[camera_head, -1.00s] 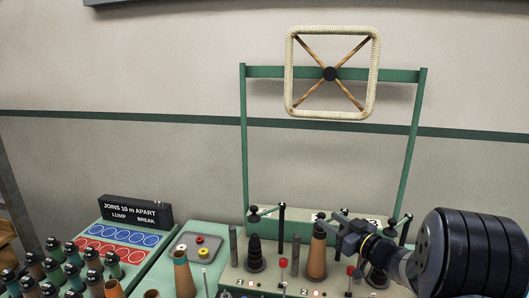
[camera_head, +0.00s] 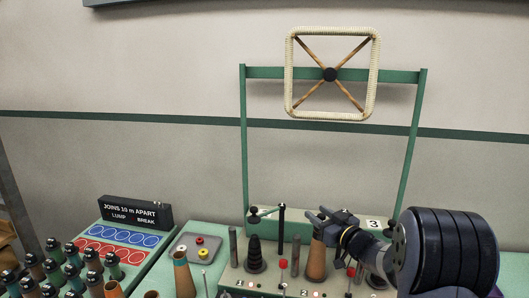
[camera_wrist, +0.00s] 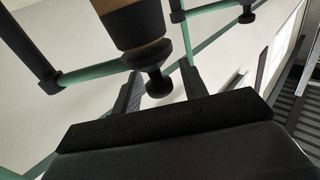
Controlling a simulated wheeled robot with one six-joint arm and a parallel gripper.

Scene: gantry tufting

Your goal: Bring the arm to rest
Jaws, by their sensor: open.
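My gripper (camera_head: 320,215) is open in the head view, its fingers pointing left above the tan cone (camera_head: 317,262) on the green bench unit. In the wrist view, my two open fingers (camera_wrist: 161,86) show with a brown piece with a dark cap and knob (camera_wrist: 141,30) appearing beyond and between them. No contact is clear, and nothing appears gripped. The lower right of the bench unit is hidden behind my arm.
A green frame (camera_head: 243,150) with a cord-wrapped square (camera_head: 290,75) stands behind. Around the gripper are a dark stepped cone (camera_head: 254,255), thin posts and a red-topped pin (camera_head: 283,264). Several bobbins (camera_head: 72,255) crowd the lower left.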

